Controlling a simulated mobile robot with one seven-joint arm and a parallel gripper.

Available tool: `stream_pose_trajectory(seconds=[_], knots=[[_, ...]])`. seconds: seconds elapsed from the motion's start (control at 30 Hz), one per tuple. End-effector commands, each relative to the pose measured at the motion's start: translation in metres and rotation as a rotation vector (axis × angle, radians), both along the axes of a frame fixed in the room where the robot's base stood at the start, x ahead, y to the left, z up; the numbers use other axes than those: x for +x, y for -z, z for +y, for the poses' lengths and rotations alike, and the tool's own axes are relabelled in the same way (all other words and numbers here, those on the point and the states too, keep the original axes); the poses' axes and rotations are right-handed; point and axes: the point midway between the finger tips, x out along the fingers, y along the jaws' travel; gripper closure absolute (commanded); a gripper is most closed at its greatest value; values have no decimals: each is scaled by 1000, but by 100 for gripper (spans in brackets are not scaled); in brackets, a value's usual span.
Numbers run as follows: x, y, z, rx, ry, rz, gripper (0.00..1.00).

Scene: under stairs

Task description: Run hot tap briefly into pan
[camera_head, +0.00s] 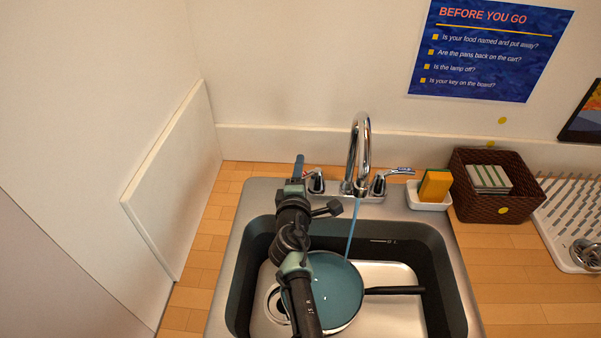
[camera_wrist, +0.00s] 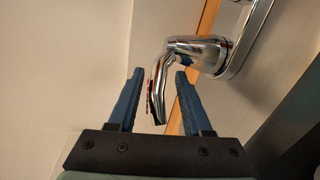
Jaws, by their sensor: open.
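The pan (camera_head: 336,285), teal inside with a black handle (camera_head: 394,290) pointing right, sits in the sink (camera_head: 452,262). The chrome spout (camera_head: 361,140) arches above, and a thin bluish water stream (camera_head: 352,228) falls from it into the pan. The left tap handle (camera_head: 317,183) is partly hidden by my arm; the right handle (camera_head: 392,176) points right. My gripper (camera_head: 299,168) is at the left handle. In the wrist view, my gripper (camera_wrist: 160,76) is open, with the chrome lever (camera_wrist: 157,92), which has a red mark, between its blue fingers. Contact is unclear.
A white dish with a yellow-orange sponge (camera_head: 434,186), a brown basket (camera_head: 484,207) and a white drying rack (camera_head: 570,215) stand right of the sink. A wall and upright panel (camera_head: 175,180) are close on the left. Wooden counter (camera_head: 510,270) lies bare at right.

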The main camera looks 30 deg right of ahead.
Motion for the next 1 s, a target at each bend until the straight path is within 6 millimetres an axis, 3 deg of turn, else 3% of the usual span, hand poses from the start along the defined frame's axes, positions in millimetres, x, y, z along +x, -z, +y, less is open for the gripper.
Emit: stream_pose_trajectory(seconds=[0.17, 0.43, 1.0], knots=[[0, 0, 0, 0, 0, 0, 54], [0, 0, 0, 0, 0, 0, 100], [0, 0, 0, 0, 0, 0, 100]])
